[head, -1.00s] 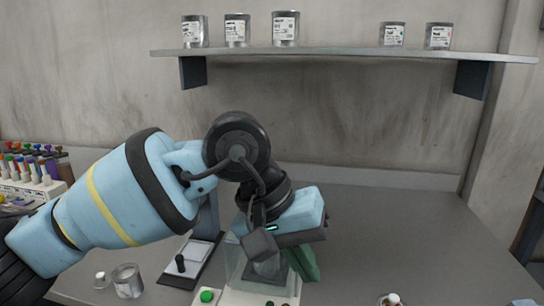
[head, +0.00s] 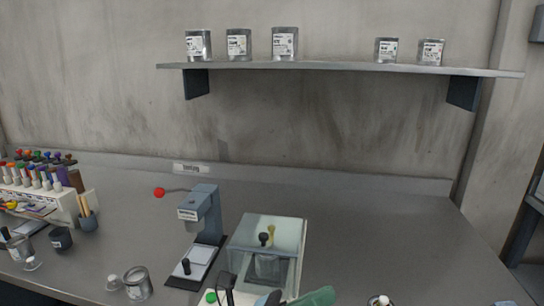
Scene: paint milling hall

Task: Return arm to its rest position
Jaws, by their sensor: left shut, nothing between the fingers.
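My left gripper (head: 318,296) shows only in part at the bottom edge of the head view, as a green finger piece beside a bit of light blue housing. It is shut and holds nothing that I can see. It is low in front of a clear-walled box machine (head: 292,262). Most of my left arm is out of the picture below. My right gripper is not in view.
A grey press-like stand (head: 204,212) with a red-knobbed lever is left of the box. Several cans line the wall shelf (head: 340,70). The right worktop (head: 400,225) is largely clear.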

